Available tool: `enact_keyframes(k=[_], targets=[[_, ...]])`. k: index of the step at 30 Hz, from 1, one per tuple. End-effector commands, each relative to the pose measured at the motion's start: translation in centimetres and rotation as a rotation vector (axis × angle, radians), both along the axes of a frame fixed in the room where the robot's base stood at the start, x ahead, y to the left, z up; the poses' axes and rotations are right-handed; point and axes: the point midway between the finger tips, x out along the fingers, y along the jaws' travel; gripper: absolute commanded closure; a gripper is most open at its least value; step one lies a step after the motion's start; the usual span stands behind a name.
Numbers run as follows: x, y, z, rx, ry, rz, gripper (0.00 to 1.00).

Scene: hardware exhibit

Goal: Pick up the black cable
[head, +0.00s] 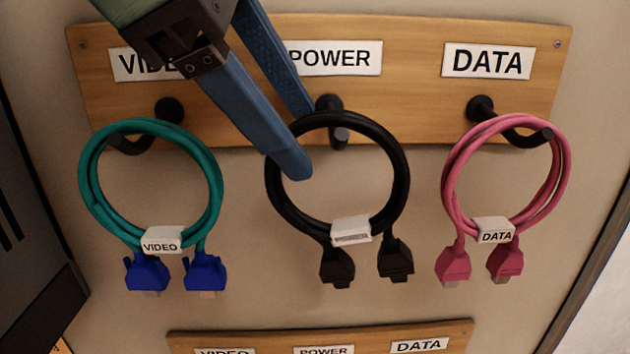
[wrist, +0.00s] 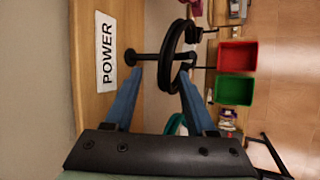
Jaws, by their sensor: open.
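The black cable (head: 403,185) is a coiled loop with two black connectors and a white tag, hanging on the middle hook (head: 331,104) under the POWER label. My gripper (head: 297,142) reaches in from the upper left with two blue fingers. The near finger's tip overlaps the loop's upper left, and the far finger passes behind toward the board near the hook. In the wrist view my gripper (wrist: 160,76) is open, and the black cable (wrist: 167,50) appears edge-on at and between the fingertips. I cannot tell whether either finger touches it.
A teal VIDEO cable (head: 84,185) hangs on the left hook and a pink DATA cable (head: 567,180) on the right hook. A second wooden board (head: 255,338) is below. The wrist view shows a red bin (wrist: 237,58) and a green bin (wrist: 235,89) beyond.

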Motion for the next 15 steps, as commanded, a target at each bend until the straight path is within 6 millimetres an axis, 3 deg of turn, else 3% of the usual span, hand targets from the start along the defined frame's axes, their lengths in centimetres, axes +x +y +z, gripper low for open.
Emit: enact_keyframes(k=[11,15], targets=[[-0.3,-0.28,-0.81,0.0,0.001,0.002,0.44],[-0.3,-0.28,-0.78,-0.001,0.001,0.002,0.69]])
